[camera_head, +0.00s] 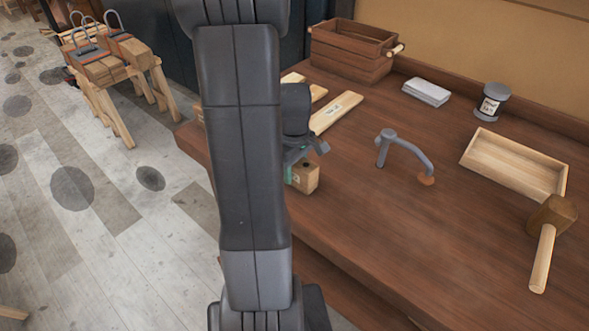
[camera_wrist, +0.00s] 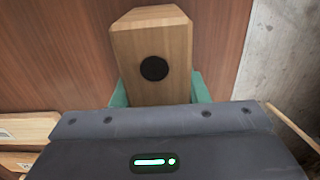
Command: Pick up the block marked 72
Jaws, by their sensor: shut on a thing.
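A wooden block (camera_wrist: 152,48) with a dark round spot on its face sits between the green fingertips of my gripper (camera_wrist: 158,92) in the wrist view. My gripper is shut on it. In the head view the same block (camera_head: 305,176) shows below my gripper (camera_head: 292,170), near the left edge of the workbench (camera_head: 400,220). I cannot read a 72 on it in either view. My arm hides part of the block and gripper in the head view. I cannot tell whether the block touches the bench.
Pale planks (camera_head: 336,112) lie behind the gripper. A grey curved clamp (camera_head: 405,150), a mallet (camera_head: 543,250), an empty wooden tray (camera_head: 512,165), a labelled tin (camera_head: 491,103), a grey stack (camera_head: 427,92) and a wooden crate (camera_head: 350,55) stand on the bench. The bench's front middle is clear.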

